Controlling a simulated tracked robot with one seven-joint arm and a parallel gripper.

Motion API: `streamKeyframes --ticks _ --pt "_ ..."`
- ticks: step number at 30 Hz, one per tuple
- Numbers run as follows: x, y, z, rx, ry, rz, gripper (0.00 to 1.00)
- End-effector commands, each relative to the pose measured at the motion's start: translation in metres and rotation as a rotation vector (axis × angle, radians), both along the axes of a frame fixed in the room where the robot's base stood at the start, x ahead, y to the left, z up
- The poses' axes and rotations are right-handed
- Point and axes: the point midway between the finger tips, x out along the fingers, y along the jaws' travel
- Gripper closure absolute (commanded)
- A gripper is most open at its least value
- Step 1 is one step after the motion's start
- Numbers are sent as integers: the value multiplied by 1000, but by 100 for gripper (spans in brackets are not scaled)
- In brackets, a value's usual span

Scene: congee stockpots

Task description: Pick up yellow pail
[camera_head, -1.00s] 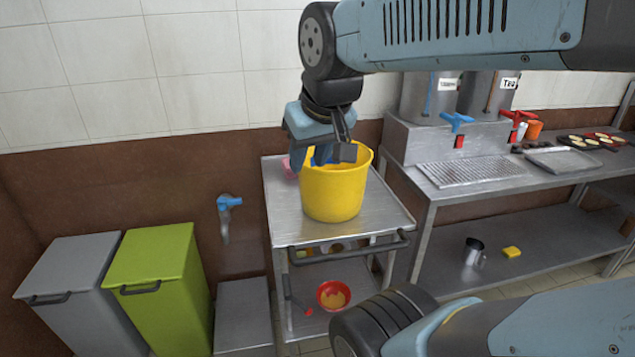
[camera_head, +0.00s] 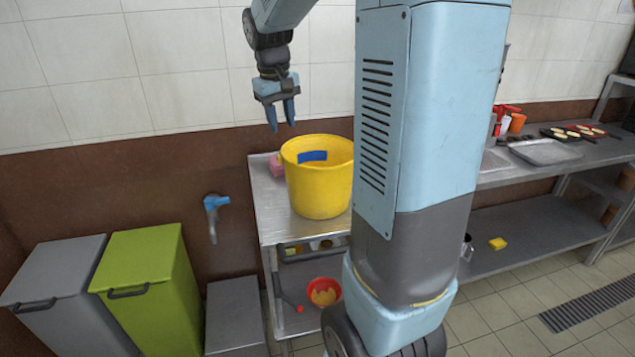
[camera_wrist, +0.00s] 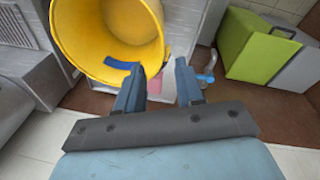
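The yellow pail (camera_head: 318,188) stands upright on the top shelf of a metal cart (camera_head: 268,222). A blue patch (camera_head: 313,156) shows on its inner wall. My gripper (camera_head: 281,115) hangs above and a little left of the pail's rim, fingers pointing down, apart and empty. In the wrist view the pail (camera_wrist: 85,40) fills the upper left, its mouth facing the camera. The fingers of my gripper (camera_wrist: 160,85) are spread just below and right of its rim, with nothing between them. My arm hides the right part of the cart in the head view.
A pink item (camera_head: 276,166) lies behind the pail on the cart. A red bowl (camera_head: 324,291) sits on the lower shelf. Green (camera_head: 150,270) and grey (camera_head: 60,290) bins stand left. A steel counter (camera_head: 560,165) with trays is at right. A blue-handled tap (camera_head: 214,203) is on the wall.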

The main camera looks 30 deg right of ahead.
Motion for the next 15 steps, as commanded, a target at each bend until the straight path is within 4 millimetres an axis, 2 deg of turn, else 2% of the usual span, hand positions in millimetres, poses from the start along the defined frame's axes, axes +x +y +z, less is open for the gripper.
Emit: streamKeyframes --ticks 5,15 --pt "6 -4 -12 -3 12 0 63" --pt "11 -11 -67 -3 13 0 63"
